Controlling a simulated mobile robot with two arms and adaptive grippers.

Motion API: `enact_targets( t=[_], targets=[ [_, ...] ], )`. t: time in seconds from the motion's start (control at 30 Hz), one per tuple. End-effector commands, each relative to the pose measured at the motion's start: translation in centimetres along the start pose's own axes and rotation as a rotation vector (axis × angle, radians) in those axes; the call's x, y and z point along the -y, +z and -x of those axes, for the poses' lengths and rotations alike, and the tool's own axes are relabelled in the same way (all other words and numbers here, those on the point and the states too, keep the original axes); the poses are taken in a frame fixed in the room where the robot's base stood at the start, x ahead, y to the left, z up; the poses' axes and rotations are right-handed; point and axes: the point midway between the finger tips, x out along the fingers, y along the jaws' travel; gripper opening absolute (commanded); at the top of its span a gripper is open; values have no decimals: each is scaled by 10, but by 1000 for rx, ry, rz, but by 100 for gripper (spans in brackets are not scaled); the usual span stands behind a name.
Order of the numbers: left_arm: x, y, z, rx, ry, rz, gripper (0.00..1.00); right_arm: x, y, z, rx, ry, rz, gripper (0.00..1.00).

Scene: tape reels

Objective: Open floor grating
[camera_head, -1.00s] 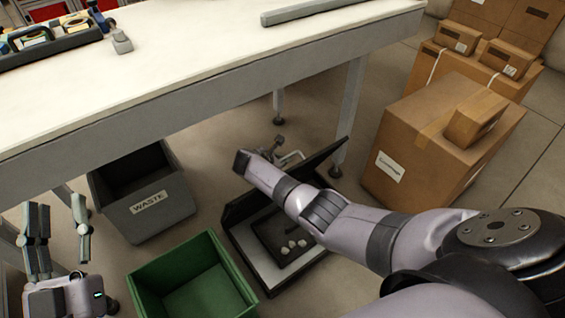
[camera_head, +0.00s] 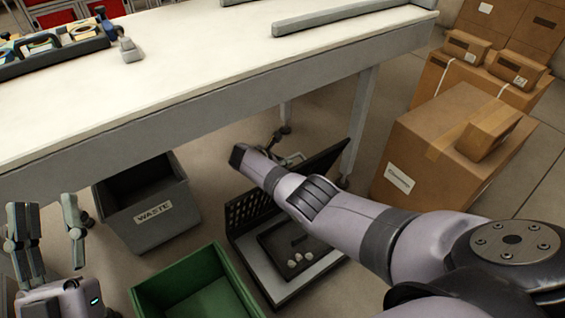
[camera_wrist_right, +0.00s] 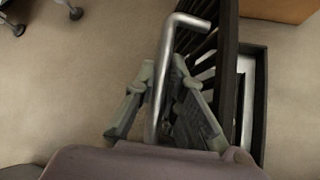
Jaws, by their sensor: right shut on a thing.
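The floor grating (camera_head: 246,208) is a dark slotted panel. It stands raised on edge along the far side of a framed floor opening, partly hidden behind my right arm. Its bent metal handle (camera_wrist_right: 176,42) and dark bars (camera_wrist_right: 222,60) show close up in the right wrist view. My right gripper (camera_wrist_right: 166,80) is shut on the handle; in the head view its fingers are mostly hidden by the arm. In the opening lies a dark tray (camera_head: 277,241) with several small pale pieces. My left gripper (camera_head: 46,203) is open and empty at the lower left, away from the grating.
A grey waste bin (camera_head: 150,222) and a green crate (camera_head: 190,280) stand left of the opening. The workbench (camera_head: 190,110) overhangs behind, with a leg (camera_head: 358,125) near the grating. Cardboard boxes (camera_head: 405,150) stand to the right.

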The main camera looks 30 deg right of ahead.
Motion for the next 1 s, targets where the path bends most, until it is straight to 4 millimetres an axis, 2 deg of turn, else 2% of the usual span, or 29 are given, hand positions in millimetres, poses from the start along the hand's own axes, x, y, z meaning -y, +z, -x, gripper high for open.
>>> enact_targets(
  t=[0.03,0.07,0.33,0.73,1.0],
  targets=[
    [0,0,0,0,0,0,40,-2,2,0,4,6,1,0],
    [0,0,0,0,0,0,40,-2,2,0,4,6,1,12],
    [0,0,0,1,0,0,40,-1,1,0,2,2,0,30],
    [0,-1,-1,-2,0,1,40,0,0,2,0,0,-1,31],
    [0,0,0,0,0,1,40,-1,-1,23,0,3,-2,31]
  ],
)
